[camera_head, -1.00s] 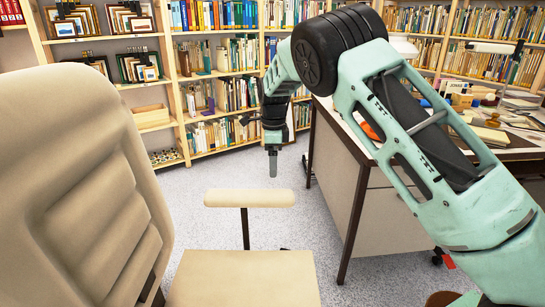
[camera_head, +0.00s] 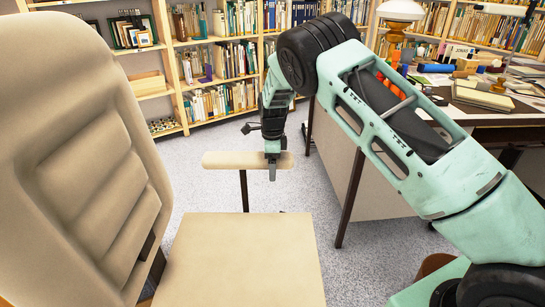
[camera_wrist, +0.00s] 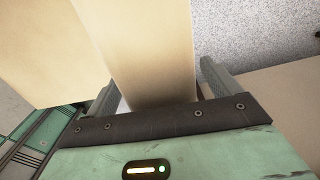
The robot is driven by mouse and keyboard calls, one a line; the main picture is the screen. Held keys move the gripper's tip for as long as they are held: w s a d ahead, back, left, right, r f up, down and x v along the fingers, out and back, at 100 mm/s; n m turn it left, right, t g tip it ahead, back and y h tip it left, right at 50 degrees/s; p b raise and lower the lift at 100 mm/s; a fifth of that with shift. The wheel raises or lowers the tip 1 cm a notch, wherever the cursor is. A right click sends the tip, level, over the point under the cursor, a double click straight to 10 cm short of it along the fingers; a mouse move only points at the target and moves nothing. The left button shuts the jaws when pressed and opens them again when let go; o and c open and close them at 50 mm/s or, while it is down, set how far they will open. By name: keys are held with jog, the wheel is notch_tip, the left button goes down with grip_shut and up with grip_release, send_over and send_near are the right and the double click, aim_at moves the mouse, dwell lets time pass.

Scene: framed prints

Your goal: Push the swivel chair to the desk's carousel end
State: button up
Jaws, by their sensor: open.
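The beige swivel chair fills the left of the head view, with its ribbed backrest (camera_head: 85,160) at left and its flat seat (camera_head: 245,262) at bottom centre. Its far armrest (camera_head: 225,160) stands on a dark post. My gripper (camera_head: 272,172) points down at the right part of this armrest. In the wrist view my open gripper (camera_wrist: 160,88) has one finger on each side of the armrest (camera_wrist: 145,45); I cannot tell whether they touch it. The desk (camera_head: 372,185) stands to the right, partly hidden by my arm. I cannot make out a carousel on it.
Full bookshelves (camera_head: 215,60) line the back wall. Papers, books and a white-shaded lamp (camera_head: 400,10) crowd the desktop. Grey carpet (camera_head: 200,180) is clear between the chair and the shelves, and a strip is free between chair and desk (camera_head: 325,225).

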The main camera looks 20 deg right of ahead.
jog(key=shift+f, duration=0.2)
grip_shut()
jog(key=shift+w+d+r, duration=0.1)
jog(key=shift+d, duration=0.05)
